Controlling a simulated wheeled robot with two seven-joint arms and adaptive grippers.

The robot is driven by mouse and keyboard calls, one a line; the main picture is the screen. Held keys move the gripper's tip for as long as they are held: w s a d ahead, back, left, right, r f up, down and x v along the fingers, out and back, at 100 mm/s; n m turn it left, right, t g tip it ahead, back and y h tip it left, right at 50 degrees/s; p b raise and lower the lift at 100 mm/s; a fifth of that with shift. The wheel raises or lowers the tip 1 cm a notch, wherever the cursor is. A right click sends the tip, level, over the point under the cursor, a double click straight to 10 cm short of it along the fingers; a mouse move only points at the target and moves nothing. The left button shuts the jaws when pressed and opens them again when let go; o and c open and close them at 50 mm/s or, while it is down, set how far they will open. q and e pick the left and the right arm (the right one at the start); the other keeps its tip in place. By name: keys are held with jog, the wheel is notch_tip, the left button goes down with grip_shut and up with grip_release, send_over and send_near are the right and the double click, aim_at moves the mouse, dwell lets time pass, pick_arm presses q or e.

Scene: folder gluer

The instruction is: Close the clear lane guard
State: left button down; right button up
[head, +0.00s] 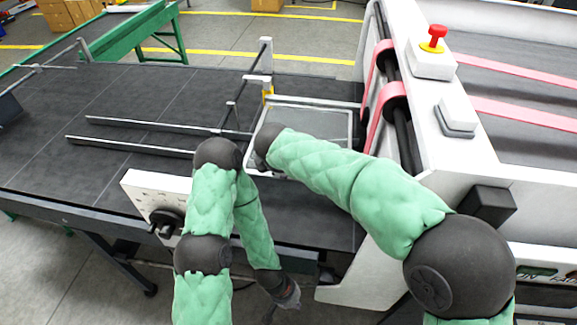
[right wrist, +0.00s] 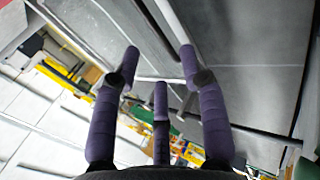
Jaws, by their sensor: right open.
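The clear lane guard (head: 318,106) shows in the head view as a pale frame around a see-through panel. It sits over the dark belt beside the machine's white side wall; I cannot tell its exact tilt. My right arm crosses its near part, and the dark wrist end lies at its near left side. My right gripper is hidden in the head view. In the right wrist view the right gripper (right wrist: 159,58) has its fingers spread, with nothing between them. My left gripper (head: 288,293) hangs low, below the table edge, away from the guard; its fingers are unclear.
Two metal rails (head: 140,138) run over the dark conveyor table (head: 60,115) left of the guard. The white machine body (head: 450,150) carries a red emergency button (head: 433,38) and pink belts (head: 510,72). A white plate with a dark knob (head: 165,222) stands at the near edge.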

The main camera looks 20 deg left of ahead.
jog(key=v, duration=0.6)
dwell(0.4)
